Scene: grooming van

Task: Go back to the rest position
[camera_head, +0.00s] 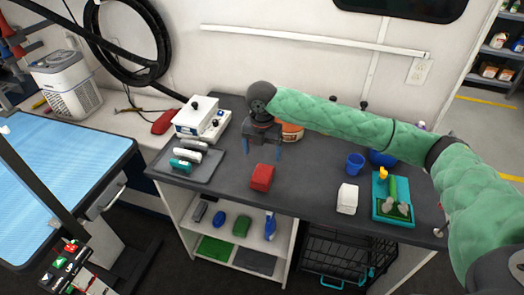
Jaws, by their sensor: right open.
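My right gripper (263,145) hangs over the grey counter (306,181) at the end of my green-sleeved right arm. Its two bluish fingers point down and are apart, with nothing seen between them. A red block-like item (262,178) sits on the counter just below and in front of the fingers, apart from them as far as I can tell. My left gripper does not show.
A grey tray (203,172) with several clippers lies at the counter's left, beside a white device (200,119). A white block (347,198), a blue cup (355,163) and a teal tray (379,209) stand to the right. A blue-topped table (60,180) is at left.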

